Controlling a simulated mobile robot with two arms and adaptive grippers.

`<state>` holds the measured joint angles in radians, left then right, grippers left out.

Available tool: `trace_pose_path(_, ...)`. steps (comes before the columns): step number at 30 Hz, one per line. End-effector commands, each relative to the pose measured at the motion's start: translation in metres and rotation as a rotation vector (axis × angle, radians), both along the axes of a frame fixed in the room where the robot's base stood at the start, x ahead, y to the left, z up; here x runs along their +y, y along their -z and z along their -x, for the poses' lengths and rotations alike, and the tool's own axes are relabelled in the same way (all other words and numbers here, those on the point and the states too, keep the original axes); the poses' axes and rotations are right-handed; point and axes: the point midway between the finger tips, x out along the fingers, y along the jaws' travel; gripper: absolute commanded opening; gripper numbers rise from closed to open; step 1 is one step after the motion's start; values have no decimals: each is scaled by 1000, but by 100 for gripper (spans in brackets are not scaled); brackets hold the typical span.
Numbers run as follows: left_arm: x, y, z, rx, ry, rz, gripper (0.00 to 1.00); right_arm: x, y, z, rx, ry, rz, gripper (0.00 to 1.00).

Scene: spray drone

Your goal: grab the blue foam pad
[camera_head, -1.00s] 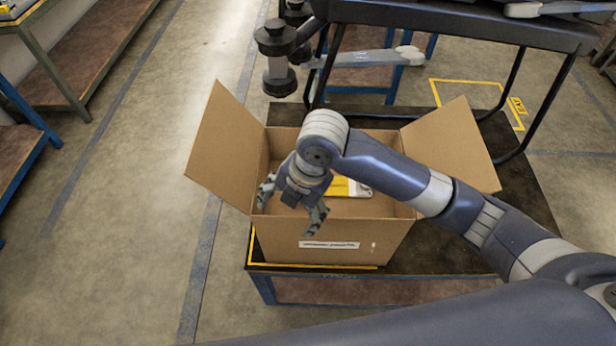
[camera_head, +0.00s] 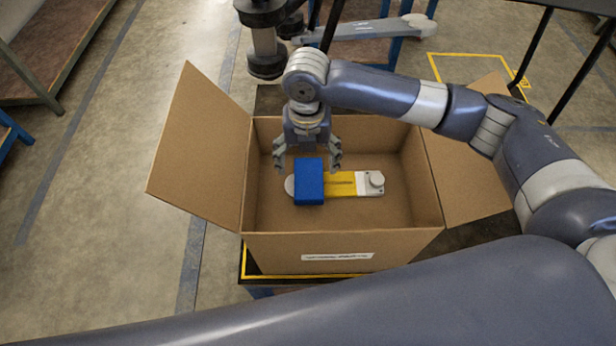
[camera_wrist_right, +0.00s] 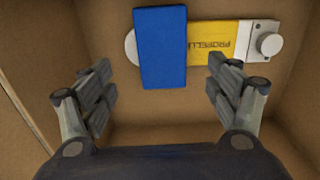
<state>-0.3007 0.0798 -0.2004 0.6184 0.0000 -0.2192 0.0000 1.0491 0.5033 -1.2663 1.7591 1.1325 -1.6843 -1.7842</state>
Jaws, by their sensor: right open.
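The blue foam pad (camera_head: 309,182) lies in the open cardboard box (camera_head: 340,245), across the left part of a yellow and white propeller piece (camera_head: 342,184). In the right wrist view the blue pad (camera_wrist_right: 160,47) stands upright in the picture, ahead of and between the fingers. My right gripper (camera_head: 307,162) is open and empty, pointing down into the box just behind the pad. In the right wrist view its fingers (camera_wrist_right: 158,92) are spread wider than the pad and do not visibly touch it. My left gripper does not show.
The box flaps stand open at left (camera_head: 205,135) and right (camera_head: 470,165). A drone arm with a dark motor (camera_head: 265,40) hangs behind the box.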

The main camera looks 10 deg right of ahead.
Motion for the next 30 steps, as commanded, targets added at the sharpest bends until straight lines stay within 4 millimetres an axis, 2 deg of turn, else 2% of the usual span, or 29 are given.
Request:
trace_pose_path(3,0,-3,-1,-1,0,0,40,0,15,0,1,1,0,82)
trace_pose_path(8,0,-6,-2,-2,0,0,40,-1,25,0,0,1,0,82)
trace_pose_path(13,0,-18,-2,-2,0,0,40,-5,48,0,2,2,1,82)
trace_pose_path(18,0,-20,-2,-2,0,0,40,-4,70,-1,-1,1,-1,82)
trace_pose_path(26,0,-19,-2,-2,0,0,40,-4,74,-1,-3,0,0,82)
trace_pose_path(30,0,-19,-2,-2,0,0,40,-4,74,-1,-3,0,0,63)
